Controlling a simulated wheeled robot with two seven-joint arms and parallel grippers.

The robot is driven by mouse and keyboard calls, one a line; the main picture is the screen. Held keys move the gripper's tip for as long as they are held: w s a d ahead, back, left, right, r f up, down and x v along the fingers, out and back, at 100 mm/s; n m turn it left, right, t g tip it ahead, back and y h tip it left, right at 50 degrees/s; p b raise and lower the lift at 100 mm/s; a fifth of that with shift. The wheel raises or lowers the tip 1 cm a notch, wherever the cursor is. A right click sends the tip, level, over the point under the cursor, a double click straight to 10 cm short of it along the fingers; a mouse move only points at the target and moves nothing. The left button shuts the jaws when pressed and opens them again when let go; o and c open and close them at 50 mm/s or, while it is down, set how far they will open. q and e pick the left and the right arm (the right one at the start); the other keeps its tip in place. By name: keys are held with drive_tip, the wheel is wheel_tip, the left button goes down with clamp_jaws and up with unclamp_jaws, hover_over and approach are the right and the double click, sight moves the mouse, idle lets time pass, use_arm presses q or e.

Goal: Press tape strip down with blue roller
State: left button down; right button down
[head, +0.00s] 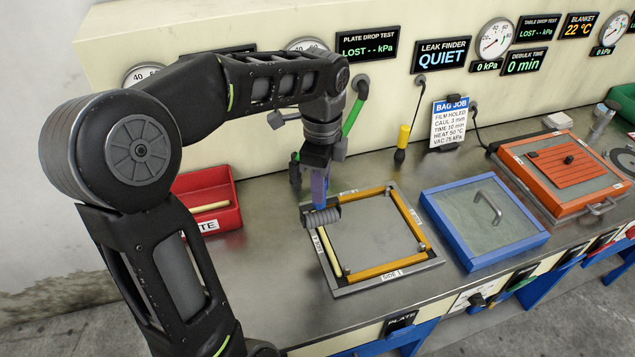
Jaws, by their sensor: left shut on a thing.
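My left gripper (318,163) points down and is shut on the blue handle of the roller (321,187). The roller's grey ribbed drum (322,217) is over the back left corner of a flat grey plate (375,236). Strips of tape run along the plate's edges. The left strip (329,254) is pale yellow, and its back end is hidden by the drum. The back, right and front strips (378,268) are deeper orange. I cannot tell whether the drum touches the tape. My right gripper is out of view.
A red bin (208,202) with a pale rod stands left of the plate. A blue-framed tray (483,222) with a handle is close on the right, and an orange press plate (563,170) is beyond it. The gauge wall (385,95) bounds the back. Bare bench lies at the front left.

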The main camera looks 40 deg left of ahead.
sight(326, 202)
use_arm(q)
drive_tip(key=shift+w+d, duration=0.25)
drive_tip(key=shift+w, duration=0.15)
drive_tip(key=shift+w+d, duration=0.1)
drive_tip(key=shift+w, duration=0.15)
drive_tip(key=shift+s+n, duration=0.1)
drive_tip(key=shift+n, duration=0.2)
wheel_tip(326, 202, down, 6)
drive_tip(key=b, duration=0.5)
drive_tip(key=shift+s+f+b, duration=0.1)
drive_tip(key=shift+f+b, duration=0.25)
drive_tip(key=shift+f, duration=0.2)
idle(1.2)
